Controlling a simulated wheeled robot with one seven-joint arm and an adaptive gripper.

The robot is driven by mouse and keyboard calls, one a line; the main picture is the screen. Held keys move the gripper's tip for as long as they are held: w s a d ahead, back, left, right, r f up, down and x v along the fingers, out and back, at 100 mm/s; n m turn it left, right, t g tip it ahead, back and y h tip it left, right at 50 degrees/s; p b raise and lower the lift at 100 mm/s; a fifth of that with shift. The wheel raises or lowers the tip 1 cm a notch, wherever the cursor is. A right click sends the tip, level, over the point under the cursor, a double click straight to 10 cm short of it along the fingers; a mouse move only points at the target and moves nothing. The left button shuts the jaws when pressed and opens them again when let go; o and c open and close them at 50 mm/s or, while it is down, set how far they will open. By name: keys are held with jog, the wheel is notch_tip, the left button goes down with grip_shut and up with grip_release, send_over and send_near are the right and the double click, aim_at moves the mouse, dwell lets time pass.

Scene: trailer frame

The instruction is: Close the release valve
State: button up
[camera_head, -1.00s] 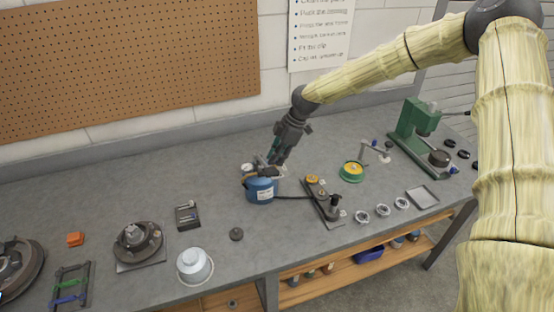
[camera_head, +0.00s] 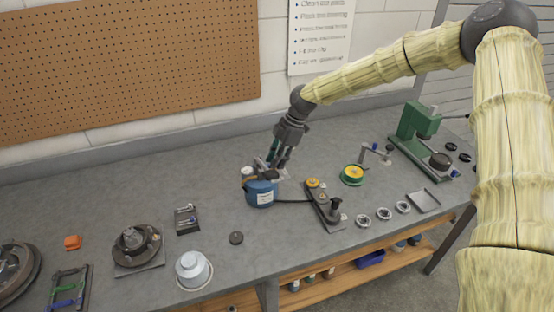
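A small blue tank (camera_head: 260,195) with a white label stands on the grey workbench. A white gauge (camera_head: 247,172) shows at its upper left, and a black hose (camera_head: 297,201) runs from its right side to a dark plate. The release valve cannot be made out clearly; the fittings on top of the tank are small and partly covered by my gripper. My gripper (camera_head: 271,167) points down at the top of the tank, its fingers at or just above the fittings. I cannot tell whether the fingers touch or grip anything.
The dark plate (camera_head: 324,207) with small fittings lies right of the tank. Further right are a green-and-yellow reel (camera_head: 352,175), several metal rings, a tray (camera_head: 424,201) and a green press (camera_head: 413,132). A silver pot (camera_head: 192,269) and a hub (camera_head: 137,243) stand front left. Bench behind the tank is clear.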

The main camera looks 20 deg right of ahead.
jog(key=shift+o, duration=0.5)
jog(key=v, duration=1.2)
jog(key=shift+d, duration=0.1)
